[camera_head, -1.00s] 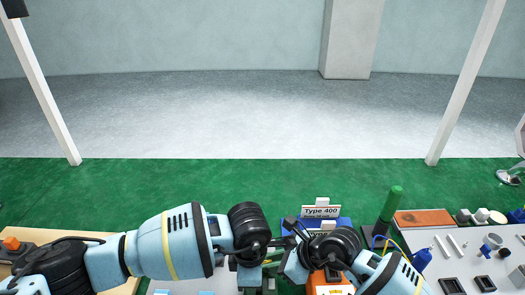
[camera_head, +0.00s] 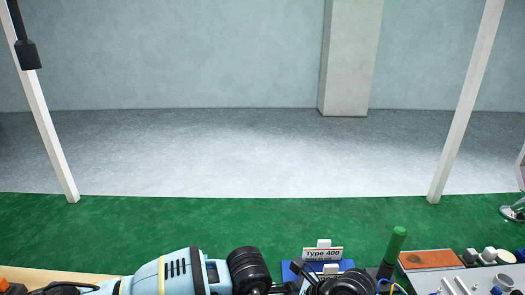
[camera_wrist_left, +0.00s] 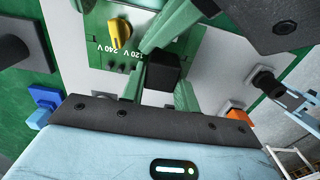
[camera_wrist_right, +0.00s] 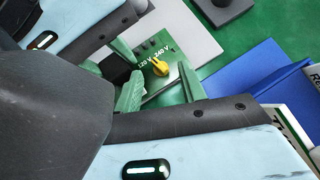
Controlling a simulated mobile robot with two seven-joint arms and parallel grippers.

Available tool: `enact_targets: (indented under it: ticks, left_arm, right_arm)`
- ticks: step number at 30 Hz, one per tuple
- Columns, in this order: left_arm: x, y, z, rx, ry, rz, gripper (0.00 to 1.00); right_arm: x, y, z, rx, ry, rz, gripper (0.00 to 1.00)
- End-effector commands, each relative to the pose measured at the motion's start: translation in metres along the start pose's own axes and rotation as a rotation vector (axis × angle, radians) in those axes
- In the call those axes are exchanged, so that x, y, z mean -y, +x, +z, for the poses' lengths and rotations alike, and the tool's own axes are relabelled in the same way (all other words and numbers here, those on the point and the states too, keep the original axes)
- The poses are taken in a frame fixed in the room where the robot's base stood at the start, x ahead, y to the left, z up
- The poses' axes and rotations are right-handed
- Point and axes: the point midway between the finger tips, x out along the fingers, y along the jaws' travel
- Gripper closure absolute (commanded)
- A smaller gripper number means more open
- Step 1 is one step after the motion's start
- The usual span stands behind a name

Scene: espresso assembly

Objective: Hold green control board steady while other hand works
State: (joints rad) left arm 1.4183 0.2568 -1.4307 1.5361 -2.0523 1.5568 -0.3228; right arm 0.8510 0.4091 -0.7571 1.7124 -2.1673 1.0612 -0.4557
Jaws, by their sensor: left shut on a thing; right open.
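The green control board (camera_wrist_left: 100,55), marked 120 V and 240 V, shows in the left wrist view with its yellow knob (camera_wrist_left: 120,34). My left gripper (camera_wrist_left: 164,75) is shut on a black block on the board. The right wrist view also shows the board (camera_wrist_right: 172,92) and the yellow knob (camera_wrist_right: 160,67). My right gripper (camera_wrist_right: 159,72) is open over the board, with the knob between its fingertips in that picture. I cannot tell whether the fingers touch the knob. In the head view both grippers are out of sight below the picture.
A blue holder (camera_head: 290,269) with a Type 400 sign (camera_head: 322,253) stands beyond my arms. A green-handled tool (camera_head: 393,245) stands to its right. A grey tray (camera_head: 450,280) of small parts and a brown pad (camera_head: 430,258) lie at far right.

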Motion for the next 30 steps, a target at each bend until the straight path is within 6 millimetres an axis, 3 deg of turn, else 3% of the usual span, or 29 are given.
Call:
enact_targets:
  ticks: [9, 15, 21, 30]
  left_arm:
    - [0.0, 0.0, 0.0, 0.0, 0.0, 0.0, 1.0]
    - [0.0, 0.0, 0.0, 0.0, 0.0, 0.0, 1.0]
    - [0.0, 0.0, 0.0, 0.0, 0.0, 0.0, 1.0]
    - [0.0, 0.0, 0.0, 0.0, 0.0, 0.001, 1.0]
  right_arm:
    - [0.0, -0.064, -0.001, -0.002, -0.002, -0.002, 0.59]
    - [0.0, -0.091, -0.001, -0.002, 0.0, -0.001, 0.59]
    - [0.0, -0.102, 0.0, -0.001, 0.0, 0.0, 0.59]
    - [0.001, -0.102, 0.0, -0.003, -0.004, 0.004, 0.6]
